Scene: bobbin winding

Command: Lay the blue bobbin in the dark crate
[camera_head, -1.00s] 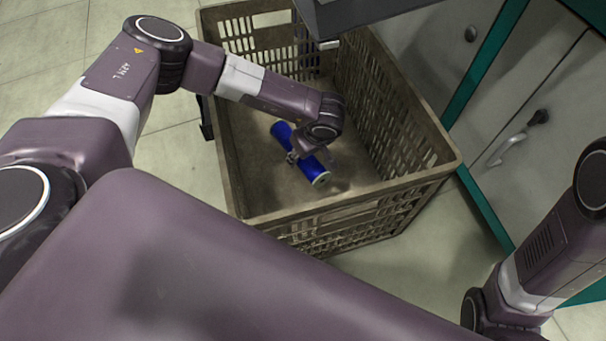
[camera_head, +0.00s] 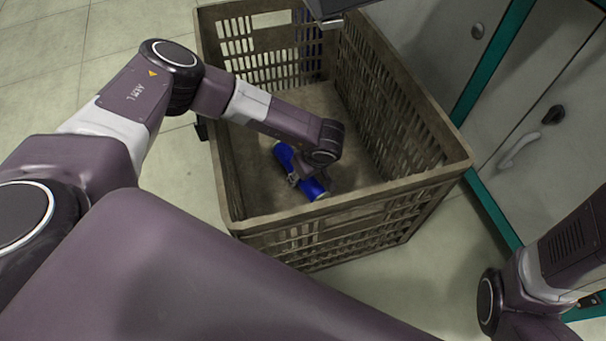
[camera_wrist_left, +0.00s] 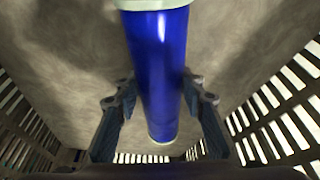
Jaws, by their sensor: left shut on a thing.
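The blue bobbin (camera_head: 284,156) is inside the dark crate (camera_head: 350,207) in the head view, tilted across the crate's lower part. My left gripper (camera_head: 297,178) reaches down into the crate and is shut around the bobbin's middle. In the left wrist view the bobbin (camera_wrist_left: 160,75) lies between the two fingers of my left gripper (camera_wrist_left: 158,100), with a pale end at the top. The crate floor (camera_wrist_left: 60,70) shows behind it; I cannot tell whether the bobbin touches it.
The crate has slatted walls and stands on a tiled floor (camera_head: 50,60). Pale cabinet doors with a handle (camera_head: 518,150) and teal edging stand to the right. The crate floor around the bobbin looks clear.

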